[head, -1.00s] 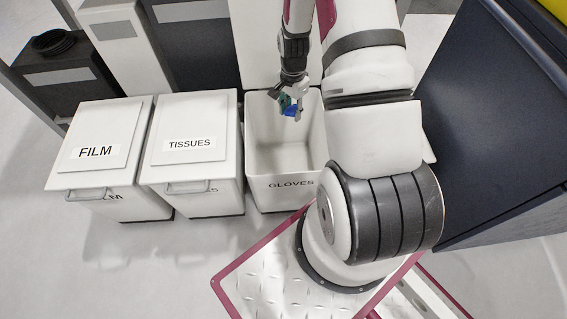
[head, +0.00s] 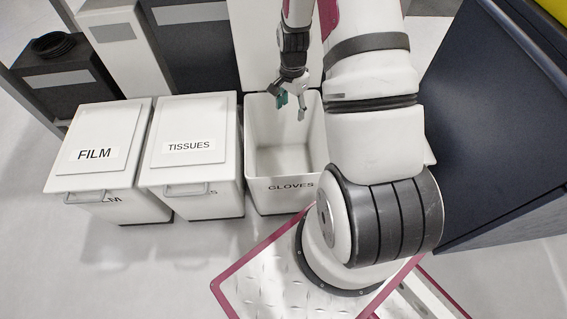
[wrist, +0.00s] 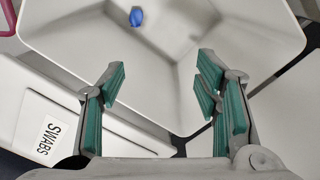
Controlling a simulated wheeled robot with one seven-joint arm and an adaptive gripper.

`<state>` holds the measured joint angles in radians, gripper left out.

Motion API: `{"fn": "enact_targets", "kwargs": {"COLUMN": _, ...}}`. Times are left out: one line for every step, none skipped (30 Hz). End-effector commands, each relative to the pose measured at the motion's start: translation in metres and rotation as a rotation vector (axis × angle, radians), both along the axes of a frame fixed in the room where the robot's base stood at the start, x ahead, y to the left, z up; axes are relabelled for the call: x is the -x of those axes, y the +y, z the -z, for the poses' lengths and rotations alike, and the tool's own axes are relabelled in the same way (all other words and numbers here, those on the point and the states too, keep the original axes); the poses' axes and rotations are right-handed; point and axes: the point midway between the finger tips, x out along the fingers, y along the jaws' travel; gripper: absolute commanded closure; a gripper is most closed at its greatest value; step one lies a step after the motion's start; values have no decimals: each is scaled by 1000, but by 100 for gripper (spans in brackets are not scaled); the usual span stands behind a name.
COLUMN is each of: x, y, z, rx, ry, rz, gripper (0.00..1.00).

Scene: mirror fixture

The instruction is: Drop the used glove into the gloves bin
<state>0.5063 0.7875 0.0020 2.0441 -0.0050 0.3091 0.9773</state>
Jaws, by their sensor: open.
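The gloves bin (head: 262,195) stands open below my gripper, with its label on the front. My gripper (head: 291,106) hangs over the bin's opening, near its back right, and is open and empty. In the wrist view, my gripper's green-padded fingers (wrist: 160,85) are spread apart above the bin. The blue used glove (wrist: 137,16) shows small and apart from the fingers, within the bin's outline. I cannot tell whether it rests on the bottom or is still in the air. In the head view the glove is out of sight.
The closed tissues bin (head: 190,120) and film bin (head: 100,125) stand left of the gloves bin. A lid labelled SWABS (wrist: 45,130) lies beside the bin in the wrist view. A dark cabinet (head: 490,130) stands at the right. Floor at the lower left is clear.

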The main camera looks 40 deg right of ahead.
Motion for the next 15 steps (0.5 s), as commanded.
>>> {"fn": "enact_targets", "kwargs": {"x": -1, "y": 0, "z": -12, "rx": 3, "ry": -4, "rz": -1, "gripper": 43}}
{"fn": "enact_targets", "kwargs": {"x": -1, "y": 0, "z": -18, "rx": 3, "ry": -4, "rz": -1, "gripper": 43}}
{"fn": "enact_targets", "kwargs": {"x": -1, "y": 0, "z": -27, "rx": 3, "ry": -4, "rz": -1, "gripper": 43}}
{"fn": "enact_targets", "kwargs": {"x": -1, "y": 0, "z": -33, "rx": 2, "ry": -4, "rz": -1, "gripper": 43}}
{"fn": "enact_targets", "kwargs": {"x": -1, "y": 0, "z": -39, "rx": 3, "ry": -5, "rz": -1, "gripper": 43}}
{"fn": "enact_targets", "kwargs": {"x": -1, "y": 0, "z": -47, "rx": 2, "ry": -3, "rz": -1, "gripper": 43}}
{"fn": "enact_targets", "kwargs": {"x": -1, "y": 0, "z": -53, "rx": 3, "ry": -4, "rz": -1, "gripper": 43}}
{"fn": "enact_targets", "kwargs": {"x": -1, "y": 0, "z": -58, "rx": 2, "ry": -2, "rz": -1, "gripper": 43}}
{"fn": "enact_targets", "kwargs": {"x": -1, "y": 0, "z": -65, "rx": 3, "ry": -3, "rz": -1, "gripper": 43}}
{"fn": "enact_targets", "kwargs": {"x": 0, "y": 0, "z": -70, "rx": 2, "ry": -2, "rz": -1, "gripper": 43}}
{"fn": "enact_targets", "kwargs": {"x": 0, "y": 0, "z": -74, "rx": 2, "ry": -2, "rz": -1, "gripper": 43}}
{"fn": "enact_targets", "kwargs": {"x": 0, "y": 0, "z": -80, "rx": 2, "ry": -2, "rz": -1, "gripper": 43}}
{"fn": "enact_targets", "kwargs": {"x": 0, "y": 0, "z": -83, "rx": 1, "ry": -1, "rz": -1, "gripper": 43}}
{"fn": "enact_targets", "kwargs": {"x": 0, "y": 0, "z": -85, "rx": 0, "ry": -1, "rz": -1, "gripper": 43}}
{"fn": "enact_targets", "kwargs": {"x": 0, "y": 0, "z": -89, "rx": 0, "ry": -1, "rz": -1, "gripper": 43}}
